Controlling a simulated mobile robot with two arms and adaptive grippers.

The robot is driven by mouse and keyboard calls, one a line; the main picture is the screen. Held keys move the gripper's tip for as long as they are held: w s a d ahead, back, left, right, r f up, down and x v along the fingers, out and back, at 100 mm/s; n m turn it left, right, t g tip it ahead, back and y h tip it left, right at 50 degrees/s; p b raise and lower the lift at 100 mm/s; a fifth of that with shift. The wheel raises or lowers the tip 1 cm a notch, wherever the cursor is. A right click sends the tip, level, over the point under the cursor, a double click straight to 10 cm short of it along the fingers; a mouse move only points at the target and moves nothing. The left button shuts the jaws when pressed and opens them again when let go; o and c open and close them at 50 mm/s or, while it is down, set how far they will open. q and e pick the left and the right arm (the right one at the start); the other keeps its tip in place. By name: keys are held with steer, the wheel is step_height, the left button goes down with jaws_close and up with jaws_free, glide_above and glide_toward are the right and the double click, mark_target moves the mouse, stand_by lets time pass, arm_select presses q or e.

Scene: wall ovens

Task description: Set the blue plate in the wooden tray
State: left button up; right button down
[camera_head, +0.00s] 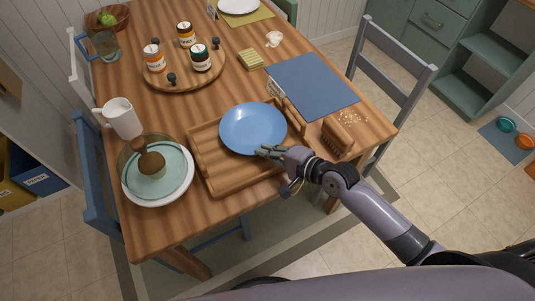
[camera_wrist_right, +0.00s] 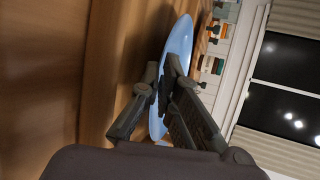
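The blue plate (camera_head: 253,128) is over the right part of the wooden tray (camera_head: 213,181), covering some of its floor and far side. My right gripper (camera_head: 266,152) is at the plate's near rim. In the right wrist view, the fingers of the right gripper (camera_wrist_right: 162,88) close in from both sides on the rim of the blue plate (camera_wrist_right: 179,42), which shows nearly edge-on. The plate seems held just above the tray; I cannot tell whether its far side touches the tray. My left gripper is out of view.
A white plate with a teal plate and brown item (camera_head: 150,168) stands left of the tray, with a white mug (camera_head: 121,118) behind. A blue placemat (camera_head: 312,84) and a wooden brush (camera_head: 337,139) lie to the right. A round board (camera_head: 181,76) with jars is farther back.

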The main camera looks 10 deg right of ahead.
steer(key=shift+f, duration=0.35)
steer(key=c, duration=2.1)
jaws_free()
steer(key=shift+f, duration=0.1)
steer(key=shift+s, duration=0.1)
steer(key=shift+s+d, duration=0.2)
steer(key=shift+d, duration=0.05)
steer(key=v, duration=1.1)
steer(key=shift+s+r, duration=0.1)
steer(key=shift+r, duration=0.2)
